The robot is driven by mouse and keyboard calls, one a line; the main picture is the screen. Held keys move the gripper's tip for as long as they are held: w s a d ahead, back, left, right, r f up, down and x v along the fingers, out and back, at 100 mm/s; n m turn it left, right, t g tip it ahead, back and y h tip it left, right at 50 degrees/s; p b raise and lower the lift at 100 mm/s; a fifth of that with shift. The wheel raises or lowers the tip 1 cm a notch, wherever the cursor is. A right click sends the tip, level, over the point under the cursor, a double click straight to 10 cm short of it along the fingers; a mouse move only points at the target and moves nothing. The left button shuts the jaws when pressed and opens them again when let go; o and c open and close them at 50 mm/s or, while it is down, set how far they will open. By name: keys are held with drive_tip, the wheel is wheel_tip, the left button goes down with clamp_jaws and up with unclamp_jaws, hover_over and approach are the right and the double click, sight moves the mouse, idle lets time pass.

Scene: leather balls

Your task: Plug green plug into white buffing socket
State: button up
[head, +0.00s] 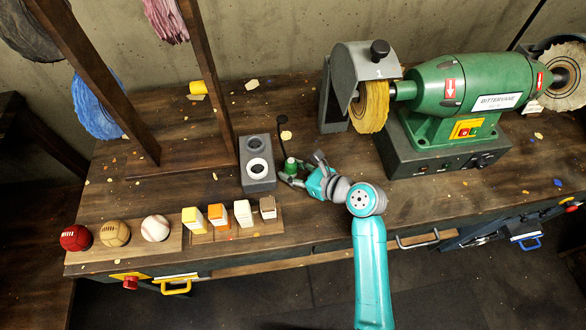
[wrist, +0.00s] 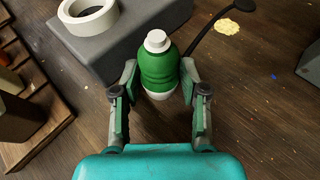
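The green plug (head: 291,165) has a green body and a pale tip. In the wrist view the plug (wrist: 158,68) sits between the two fingertips of my gripper (wrist: 159,84), which appear to touch it on both sides. In the head view my gripper (head: 289,177) is just right of the grey socket block (head: 259,183). The white socket (head: 258,168) is a white ring on the block's top, nearer the front. It also shows in the wrist view as a white ring (wrist: 88,16), left of the plug and apart from it.
A grey socket (head: 255,143) is behind the white one. A dark stalk (head: 283,133) rises behind the plug. The green grinder (head: 446,84) stands at right. Balls and wax bars (head: 193,218) sit on wooden trays at front left. Wooden posts (head: 209,80) stand behind left.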

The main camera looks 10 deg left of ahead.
drive_tip(key=shift+o, duration=0.5)
drive_tip(key=shift+d, duration=0.1)
drive_tip(key=v, duration=1)
drive_tip(key=shift+s+d, duration=0.25)
drive_tip(key=shift+s, duration=0.05)
